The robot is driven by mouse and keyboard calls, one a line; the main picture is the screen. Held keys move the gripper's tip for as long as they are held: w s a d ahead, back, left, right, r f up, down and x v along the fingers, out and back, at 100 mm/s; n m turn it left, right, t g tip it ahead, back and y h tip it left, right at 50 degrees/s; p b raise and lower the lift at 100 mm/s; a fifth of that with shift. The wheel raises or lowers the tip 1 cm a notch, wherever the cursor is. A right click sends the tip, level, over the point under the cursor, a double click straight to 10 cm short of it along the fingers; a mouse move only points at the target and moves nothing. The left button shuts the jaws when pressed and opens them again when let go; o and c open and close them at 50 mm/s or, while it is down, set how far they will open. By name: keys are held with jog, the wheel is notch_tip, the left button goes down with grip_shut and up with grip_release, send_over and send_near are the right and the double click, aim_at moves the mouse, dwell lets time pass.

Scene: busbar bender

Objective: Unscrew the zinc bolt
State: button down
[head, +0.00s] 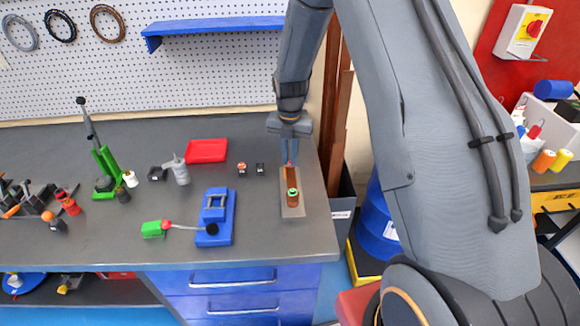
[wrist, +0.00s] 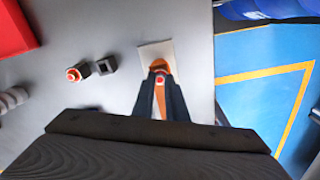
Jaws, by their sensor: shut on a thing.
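A pale plate (head: 293,211) lies near the right end of the bench, with a copper-coloured bar (head: 290,178) on it. A round green and orange part (head: 292,196) stands on the nearer half of the bar. My gripper (head: 290,162) points down at the far end of the bar. It is shut on a small part with a red top, which also shows between the fingertips in the wrist view (wrist: 160,79). The fingers hide most of this part. I cannot make out a zinc surface, so I cannot tell for sure that it is the zinc bolt.
A small dark block with an orange top (head: 241,168) and a plain dark block (head: 260,168) stand left of the plate. A red tray (head: 207,150) lies behind them. A blue bender (head: 216,220) stands front left. The bench's right edge is close to the plate.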

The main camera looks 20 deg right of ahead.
jog(key=c, duration=2)
grip_release()
jog(key=m, duration=0.5)
jog(key=shift+m, duration=0.4)
jog(key=m, duration=0.5)
jog(key=shift+m, duration=0.4)
jog(key=m, duration=0.5)
jog(key=shift+m, duration=0.4)
